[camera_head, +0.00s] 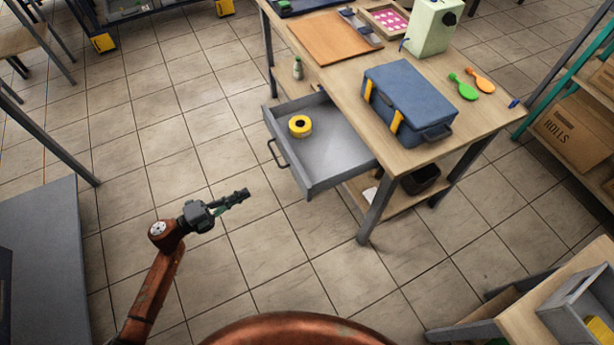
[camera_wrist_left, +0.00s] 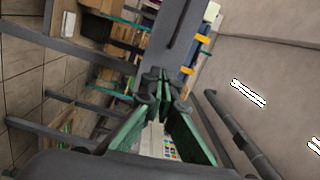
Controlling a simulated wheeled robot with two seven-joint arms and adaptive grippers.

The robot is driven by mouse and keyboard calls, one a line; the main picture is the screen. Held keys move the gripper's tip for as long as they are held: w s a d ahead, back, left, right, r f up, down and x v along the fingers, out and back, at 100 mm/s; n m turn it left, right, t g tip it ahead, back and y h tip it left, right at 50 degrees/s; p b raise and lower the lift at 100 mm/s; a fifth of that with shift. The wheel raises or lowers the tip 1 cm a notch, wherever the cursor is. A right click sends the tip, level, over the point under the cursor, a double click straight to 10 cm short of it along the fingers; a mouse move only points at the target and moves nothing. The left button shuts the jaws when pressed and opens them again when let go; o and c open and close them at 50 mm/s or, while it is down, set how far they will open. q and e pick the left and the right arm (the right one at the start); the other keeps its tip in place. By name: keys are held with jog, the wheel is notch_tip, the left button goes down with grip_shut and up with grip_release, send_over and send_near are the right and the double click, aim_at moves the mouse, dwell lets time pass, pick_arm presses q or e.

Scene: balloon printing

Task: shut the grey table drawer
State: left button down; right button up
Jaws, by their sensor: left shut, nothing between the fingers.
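The grey table drawer (camera_head: 335,150) stands pulled out from the left side of the wooden table (camera_head: 440,155). Its dark bar handle (camera_head: 277,153) is on its left front face. A yellow tape roll (camera_head: 300,126) lies inside it. My left gripper (camera_head: 243,194) is shut and empty, to the lower left of the drawer and apart from it. My right gripper is not in view.
A shelf with boxes (camera_head: 575,130) stands at the right. The tiled floor left of the drawer is clear.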

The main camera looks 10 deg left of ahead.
aim_at(296, 176)
pick_arm(q)
jog(key=w+d+b, duration=0.1)
jog(key=w+d, duration=0.1)
jog(key=d, duration=0.2)
jog(key=w+d+r+m+g+b, duration=0.1)
jog(key=w+d, duration=0.1)
jog(key=d, duration=0.2)
jog(key=w+d+m+h+b, duration=0.1)
jog(key=w+d, duration=0.1)
jog(key=d, duration=0.2)
jog(key=shift+w+d+r, duration=0.1)
jog(key=shift+d+r, duration=0.15)
jog(key=shift+r, duration=0.05)
jog(key=shift+w+d+r+b, duration=0.1)
jog(key=shift+w+d+b, duration=0.25)
jog(key=shift+d, duration=0.15)
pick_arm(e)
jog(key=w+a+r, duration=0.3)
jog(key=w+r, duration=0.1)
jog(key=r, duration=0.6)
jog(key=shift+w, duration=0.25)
